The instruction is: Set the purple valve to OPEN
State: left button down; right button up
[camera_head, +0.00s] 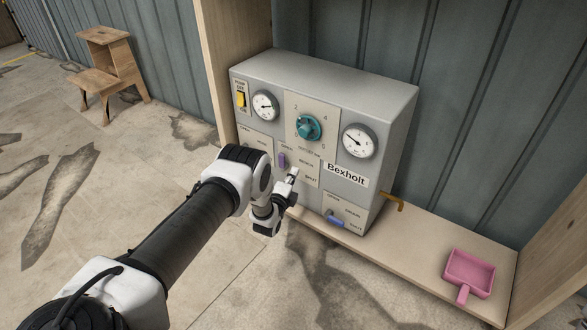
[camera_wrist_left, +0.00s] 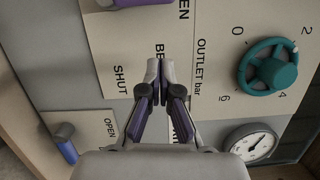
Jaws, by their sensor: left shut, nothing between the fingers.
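The purple valve handle (camera_head: 282,160) is on the front of a grey panel box (camera_head: 330,80). It stands upright, near the OPEN label and away from SHUT, which is lower right. In the wrist view part of the purple handle (camera_wrist_left: 140,3) shows at the top edge, cut off. My left gripper (camera_head: 293,173) is shut and empty, in front of the valve's plate, to the right of the handle and apart from it. In the wrist view its fingertips (camera_wrist_left: 160,75) meet over the plate, right of the SHUT label; I cannot tell whether they touch it. The handle's pivot is not clear.
A teal knob (camera_head: 309,127) sits above, between two gauges (camera_head: 265,106) (camera_head: 358,141). A blue drain lever (camera_head: 334,221) is lower right, a yellow switch (camera_head: 241,99) upper left. A pink dustpan (camera_head: 470,272) lies on the wooden shelf (camera_head: 420,237). A step stool (camera_head: 108,70) stands far left.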

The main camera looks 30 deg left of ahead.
pick_arm(q)
jog(key=s+p, duration=0.2)
jog(key=s, duration=0.5)
jog(key=shift+d, duration=0.45)
pick_arm(e)
jog(key=r, duration=0.4)
jog(key=shift+w+a, duration=0.1)
jog(key=shift+a, duration=0.2)
pick_arm(q)
jog(key=shift+s+f, duration=0.1)
